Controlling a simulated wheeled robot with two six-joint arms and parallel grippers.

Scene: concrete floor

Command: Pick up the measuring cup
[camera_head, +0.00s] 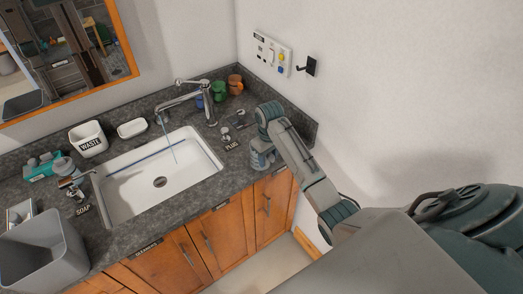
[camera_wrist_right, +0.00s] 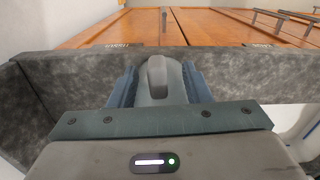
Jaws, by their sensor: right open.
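My right gripper (camera_head: 262,160) points down at the right end of the dark stone counter, just right of the sink. In the right wrist view its two blue-grey fingers (camera_wrist_right: 157,88) are apart. A smooth grey rounded thing (camera_wrist_right: 156,78) with a raised ridge shows between them. I cannot tell whether it is the measuring cup or whether the fingers touch it. In the head view, small metallic items (camera_head: 225,131) lie near the "PLUG" label, left of the gripper; they are too small to identify surely. My left gripper is out of view.
The white sink (camera_head: 130,195) has a running faucet (camera_head: 208,100). Blue, green and brown cups (camera_head: 235,84) stand behind. A "WASTE" container (camera_head: 88,138) and a white dish (camera_head: 132,128) are further left. A grey bin (camera_head: 68,250) is front left. The wall borders the counter's right end.

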